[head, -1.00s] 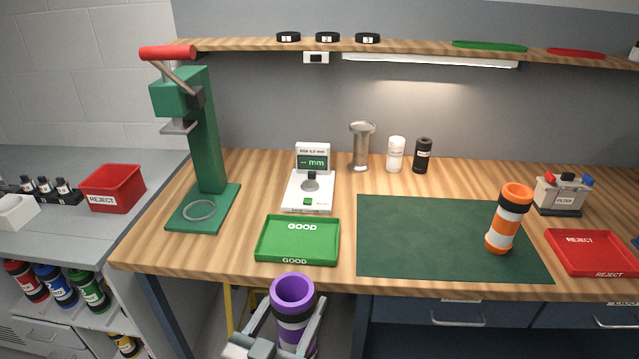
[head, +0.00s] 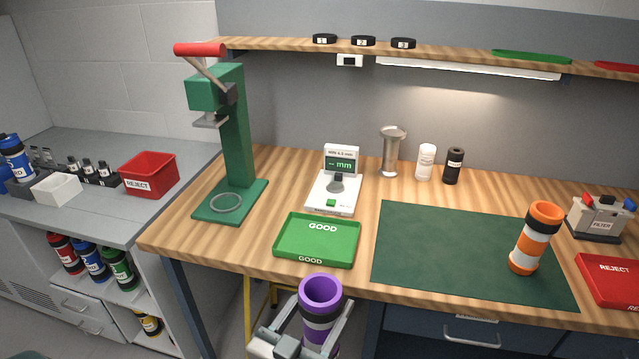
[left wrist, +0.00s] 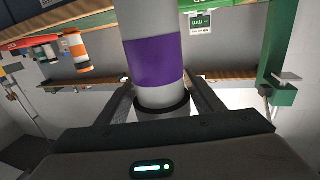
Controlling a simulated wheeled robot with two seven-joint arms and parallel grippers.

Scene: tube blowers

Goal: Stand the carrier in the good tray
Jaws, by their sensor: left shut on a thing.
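A purple carrier (head: 321,295) with grey and dark bands is held upright by my left gripper (head: 318,330), below and in front of the bench edge. In the left wrist view the carrier (left wrist: 153,62) stands between the two fingers, which are closed on it. The green good tray (head: 316,241) lies empty on the bench, just beyond the carrier. An orange and white carrier (head: 535,237) stands on the green mat at right. My right gripper is not in view.
A green press (head: 236,140) stands left of the tray and a gauge (head: 333,190) stands behind it. The green mat (head: 450,245) lies to its right. A red reject tray (head: 610,278) is at far right. A side counter with a red bin (head: 150,174) is at left.

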